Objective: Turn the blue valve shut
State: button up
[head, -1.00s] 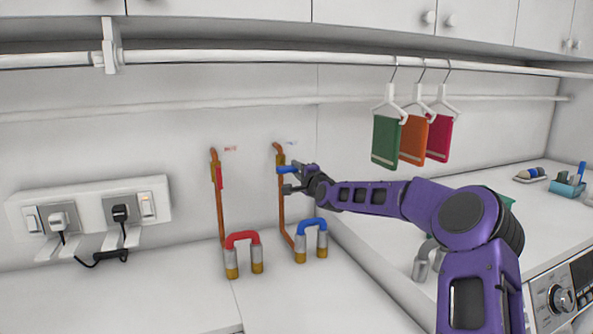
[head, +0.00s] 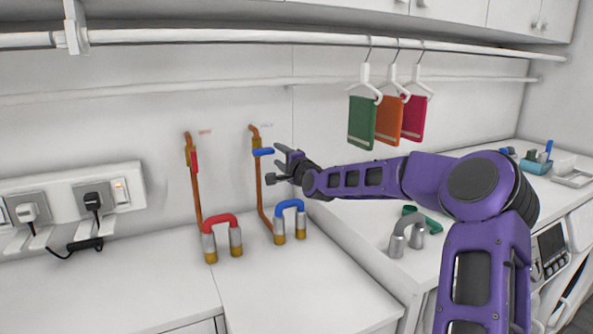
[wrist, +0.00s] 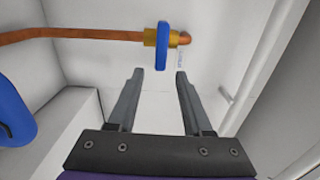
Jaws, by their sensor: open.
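The blue valve handle (head: 263,152) sits on a brass body on the right-hand copper pipe (head: 259,185) against the wall. In the head view the handle lies crosswise to the upright pipe. My gripper (head: 276,164) is open and empty, just to the right of the handle. In the wrist view the blue handle (wrist: 163,46) is beyond the fingertips of my gripper (wrist: 157,74), roughly ahead of the gap between them and apart from them.
A red valve handle (head: 194,161) is on the left pipe. Hanging cloths (head: 385,120) are to the right, above a faucet (head: 407,234). Sockets (head: 90,200) with plugs are at left.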

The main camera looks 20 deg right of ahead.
jog(key=s+d, duration=0.2)
jog(key=s, duration=1)
jog(key=shift+d, duration=0.15)
